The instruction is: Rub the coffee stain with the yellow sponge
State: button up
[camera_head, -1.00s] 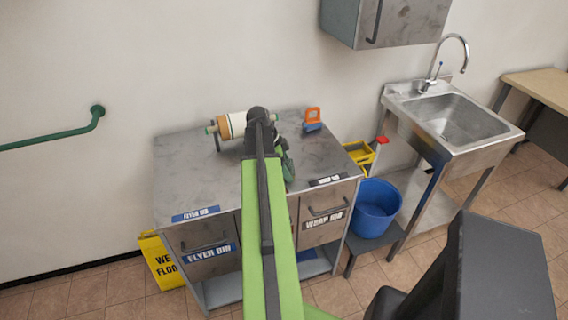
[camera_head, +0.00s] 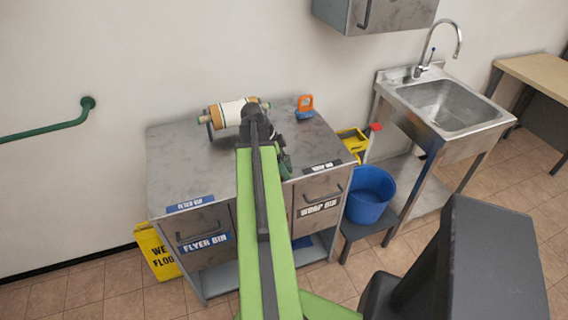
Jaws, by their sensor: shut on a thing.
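My green and black arm reaches over a grey metal counter (camera_head: 180,165). My gripper (camera_head: 284,162) shows only in part, as a dark green shape beside the arm's far end, low over the counter's right half. Its fingertips are mostly hidden behind the arm. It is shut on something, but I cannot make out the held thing. No yellow sponge can be picked out. No coffee stain can be told apart from the dark mottling of the counter; part of the top is hidden by my arm.
A paper roll holder (camera_head: 232,112) and an orange-handled item with a blue base (camera_head: 305,107) stand at the counter's back. A blue bucket (camera_head: 369,197), yellow caddy (camera_head: 352,142) and sink (camera_head: 447,105) are right. A yellow floor sign (camera_head: 157,252) stands left. The counter's left side is clear.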

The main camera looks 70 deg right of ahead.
jog(key=shift+w+d, duration=4.25)
jog(key=shift+w, duration=0.25)
jog(key=shift+f, duration=0.1)
jog(key=shift+s+a+r, duration=0.15)
jog(key=shift+s+a, duration=1.3)
jog(key=shift+s, duration=0.05)
jog(key=shift+s+a+r, duration=0.1)
jog(key=shift+s+a, duration=1.35)
jog(key=shift+s+a+f, duration=0.15)
jog(key=shift+s+a, duration=1.3)
notch_tip(320, 180, up, 6)
jog(key=p, duration=0.6)
